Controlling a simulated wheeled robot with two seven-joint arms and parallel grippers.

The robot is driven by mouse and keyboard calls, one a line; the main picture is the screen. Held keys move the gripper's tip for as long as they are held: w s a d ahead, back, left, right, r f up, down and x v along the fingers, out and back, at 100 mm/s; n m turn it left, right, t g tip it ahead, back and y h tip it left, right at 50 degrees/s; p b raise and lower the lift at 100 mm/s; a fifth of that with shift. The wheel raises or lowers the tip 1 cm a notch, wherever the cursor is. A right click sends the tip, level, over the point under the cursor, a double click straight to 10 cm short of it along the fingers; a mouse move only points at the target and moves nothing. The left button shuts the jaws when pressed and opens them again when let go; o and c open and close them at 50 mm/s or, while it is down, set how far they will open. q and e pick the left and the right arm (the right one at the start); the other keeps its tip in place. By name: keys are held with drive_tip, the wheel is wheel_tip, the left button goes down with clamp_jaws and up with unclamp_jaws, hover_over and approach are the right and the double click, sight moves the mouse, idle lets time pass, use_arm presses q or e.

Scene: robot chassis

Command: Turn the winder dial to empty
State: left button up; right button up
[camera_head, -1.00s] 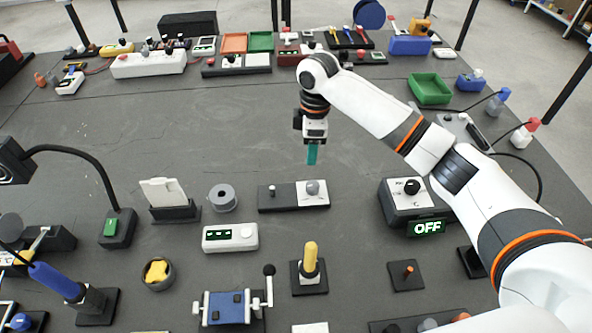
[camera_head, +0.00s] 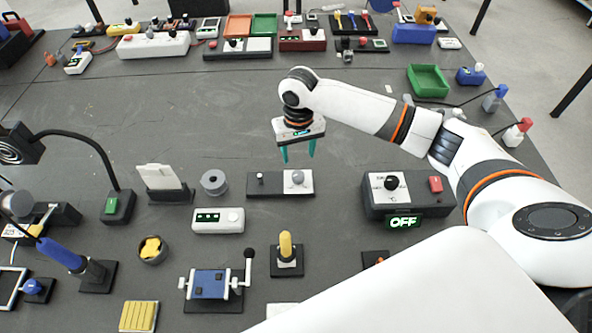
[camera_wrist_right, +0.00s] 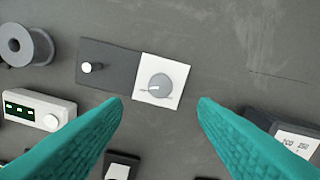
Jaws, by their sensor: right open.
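A grey round dial (camera_head: 297,177) sits on the white right half of a low dark box (camera_head: 273,188), in the middle of the table. I take it for the winder dial; no label on it is readable. In the right wrist view the dial (camera_wrist_right: 160,86) shows a pale pointer mark towards the left. A small pale knob (camera_wrist_right: 91,68) stands on the box's dark half. My right gripper (camera_head: 298,158), with teal fingers, is open above the dial. In the wrist view its fingertips (camera_wrist_right: 161,101) lie either side of the dial, not touching it. My left gripper is not in view.
A grey spool (camera_head: 214,182) stands left of the box. A control box with an OFF display (camera_head: 404,222) stands to the right. A white panel with a green display (camera_head: 217,220) and a yellow-handled lever (camera_head: 286,246) are nearer.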

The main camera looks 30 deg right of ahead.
sight(298, 175)
wheel_tip(298, 175, down, 9)
drive_tip(key=shift+f+p, duration=0.2)
drive_tip(key=shift+p, duration=0.25)
drive_tip(key=shift+c, duration=0.4)
